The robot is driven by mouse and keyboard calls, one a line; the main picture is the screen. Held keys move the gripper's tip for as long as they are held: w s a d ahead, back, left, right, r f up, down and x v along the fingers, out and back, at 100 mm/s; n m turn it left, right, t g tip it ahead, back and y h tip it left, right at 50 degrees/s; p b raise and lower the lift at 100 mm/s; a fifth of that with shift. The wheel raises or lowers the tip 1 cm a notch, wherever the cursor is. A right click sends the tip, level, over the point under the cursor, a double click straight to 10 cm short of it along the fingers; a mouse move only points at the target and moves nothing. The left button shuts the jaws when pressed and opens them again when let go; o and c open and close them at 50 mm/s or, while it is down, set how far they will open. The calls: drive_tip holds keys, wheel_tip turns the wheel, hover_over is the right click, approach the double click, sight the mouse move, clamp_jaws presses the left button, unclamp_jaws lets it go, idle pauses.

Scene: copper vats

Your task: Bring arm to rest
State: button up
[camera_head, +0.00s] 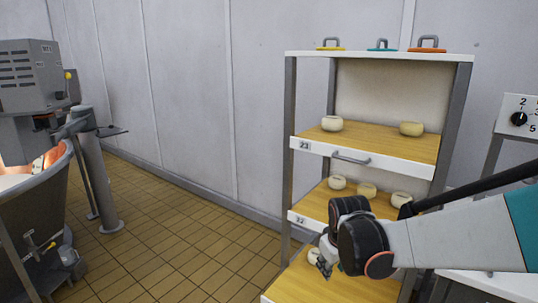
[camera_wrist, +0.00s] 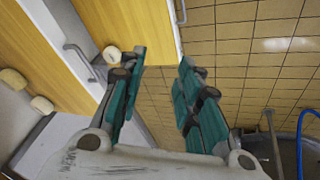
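My arm reaches in from the right in the head view. My gripper (camera_head: 323,266) points down in front of the lowest visible shelf of the rack, and my wrist hides part of that shelf. In the wrist view, the two teal fingers of my gripper (camera_wrist: 162,60) stand apart with nothing between them. A pale round cheese (camera_wrist: 111,54) shows just left of the left finger, on a wooden shelf. In the head view, a pale cheese (camera_head: 314,256) shows beside the fingers; I cannot tell if they touch.
The rack's shelf 23 (camera_head: 385,142) and shelf 22 (camera_head: 316,206) hold pale cheeses. Coloured lids with handles, one yellow (camera_head: 330,48), lie on top. A copper vat (camera_head: 35,205) stands at the left. The tiled floor (camera_head: 170,225) between is clear. A panel with a dial (camera_head: 519,118) is at right.

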drive_tip(key=s+d+r+m+t, duration=0.1)
drive_tip(key=s+r, duration=0.3)
drive_tip(key=s, duration=0.7)
drive_tip(key=s+d+r+m+t, duration=0.1)
drive_tip(key=s+r+m, duration=0.3)
drive_tip(key=s, duration=0.8)
drive_tip(key=shift+s+d+r+m+t, duration=0.15)
drive_tip(key=shift+d+r+m+t, duration=0.15)
drive_tip(key=shift+d+r+t, duration=0.15)
